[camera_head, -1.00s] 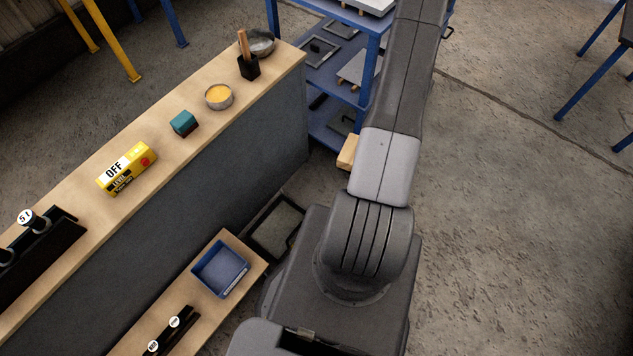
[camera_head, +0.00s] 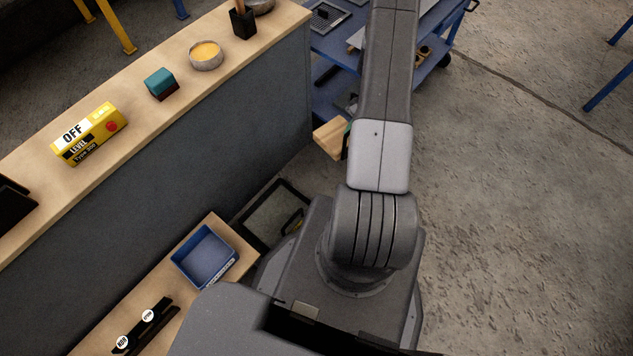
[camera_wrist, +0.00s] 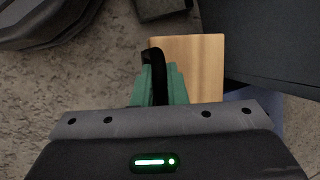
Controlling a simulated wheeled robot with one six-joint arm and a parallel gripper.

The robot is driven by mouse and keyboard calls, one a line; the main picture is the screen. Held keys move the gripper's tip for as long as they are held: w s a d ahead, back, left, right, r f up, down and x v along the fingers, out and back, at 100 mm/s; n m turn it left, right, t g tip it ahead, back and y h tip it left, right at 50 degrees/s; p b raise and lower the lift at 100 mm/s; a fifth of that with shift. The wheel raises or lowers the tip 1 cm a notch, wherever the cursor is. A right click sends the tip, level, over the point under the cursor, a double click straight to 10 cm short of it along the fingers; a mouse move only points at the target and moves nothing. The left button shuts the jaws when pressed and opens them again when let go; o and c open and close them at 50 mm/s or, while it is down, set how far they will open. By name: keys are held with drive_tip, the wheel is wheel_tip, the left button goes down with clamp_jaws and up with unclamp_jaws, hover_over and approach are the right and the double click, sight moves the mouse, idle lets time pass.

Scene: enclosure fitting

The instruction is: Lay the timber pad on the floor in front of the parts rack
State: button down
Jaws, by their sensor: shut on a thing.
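The timber pad (camera_head: 331,138) is a pale wooden block. In the head view it sticks out to the left of my arm, beside the rack's lower front. In the wrist view the timber pad (camera_wrist: 203,62) is a flat wooden rectangle at my gripper (camera_wrist: 160,75), which has green fingers and a black strap-like part. My gripper is shut on the pad; the fingertips are partly hidden. The parts rack (camera_head: 332,62) is blue with shelves and stands behind the pad in the head view. My arm hides much of its middle.
A long bench (camera_head: 125,67) runs along the left with a yellow level box (camera_head: 90,133), a teal block (camera_head: 161,84) and a bowl (camera_head: 206,54). A lower shelf holds a blue bin (camera_head: 204,256). A black-framed tray (camera_head: 272,216) lies beside my base.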

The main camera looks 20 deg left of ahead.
drive_tip(key=s+a+f+m+t+b, duration=0.1)
drive_tip(key=a+f+m+b, duration=0.1)
drive_tip(key=f+b, duration=0.5)
drive_tip(key=s+a+f+m+t+b, duration=0.1)
drive_tip(key=a+f+b, duration=0.4)
drive_tip(key=f, duration=0.9)
drive_tip(key=s+a+f+m+b, duration=0.1)
drive_tip(key=a+f+m+b, duration=0.3)
drive_tip(key=f+b, duration=0.6)
drive_tip(key=shift+a+f+t+y+b, duration=0.25)
drive_tip(key=shift+f+t+y+b, duration=0.15)
drive_tip(key=shift+b, duration=0.1)
drive_tip(key=c, duration=1.5)
unclamp_jaws()
drive_tip(key=shift+o, duration=0.2)
drive_tip(key=shift+r, duration=0.1)
drive_tip(key=p+v, duration=0.4)
drive_tip(key=v, duration=0.8)
